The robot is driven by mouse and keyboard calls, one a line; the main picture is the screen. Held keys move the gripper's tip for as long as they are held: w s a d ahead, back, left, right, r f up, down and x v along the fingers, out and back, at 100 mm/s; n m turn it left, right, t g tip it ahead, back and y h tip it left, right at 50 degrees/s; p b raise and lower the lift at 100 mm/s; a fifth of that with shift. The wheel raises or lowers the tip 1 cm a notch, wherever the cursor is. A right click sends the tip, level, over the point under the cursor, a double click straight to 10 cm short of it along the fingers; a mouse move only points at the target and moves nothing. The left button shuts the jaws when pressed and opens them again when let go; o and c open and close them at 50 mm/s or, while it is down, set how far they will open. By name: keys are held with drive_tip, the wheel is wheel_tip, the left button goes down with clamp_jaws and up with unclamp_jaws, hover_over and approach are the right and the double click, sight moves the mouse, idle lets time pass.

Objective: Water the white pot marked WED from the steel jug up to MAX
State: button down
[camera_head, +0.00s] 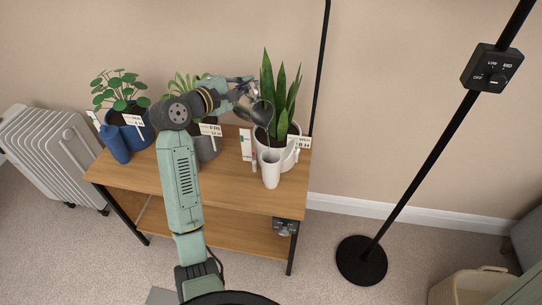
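The steel jug (262,112) is tilted above the left side of a white pot (287,155) that holds a tall snake plant (281,100). My gripper (247,92) appears shut on the jug, though the contact is small and partly hidden. A white tag (303,142) stands at the pot's right side; its writing is too small to read. I cannot make out any water stream, the water level or a MAX mark.
A grey pot (208,148), a blue pot (138,131) and a blue bottle (115,144) stand farther left on the wooden shelf (240,192). A black lamp pole (425,175) rises at right. The shelf's front is clear.

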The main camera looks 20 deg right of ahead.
drive_tip(key=shift+s+d+r+m+b, duration=0.15)
drive_tip(key=shift+s+m+b, duration=0.35)
drive_tip(key=shift+b, duration=0.35)
idle(0.8)
idle(0.4)
drive_tip(key=shift+r+t+b, duration=0.3)
drive_tip(key=shift+b, duration=0.3)
drive_tip(key=w+n+p, duration=0.1)
drive_tip(key=p, duration=0.1)
drive_tip(key=w+a+n+g+p, duration=0.1)
drive_tip(key=w+p, duration=0.1)
drive_tip(key=p, duration=0.1)
drive_tip(key=shift+w, duration=0.25)
drive_tip(key=shift+f+n, duration=0.2)
drive_tip(key=shift+n, duration=0.2)
drive_tip(key=shift+w+n+g+y+p, duration=0.3)
drive_tip(key=shift+w+n+g+p, duration=0.1)
drive_tip(key=shift+g+p, duration=0.15)
drive_tip(key=shift+r, duration=0.2)
idle(0.7)
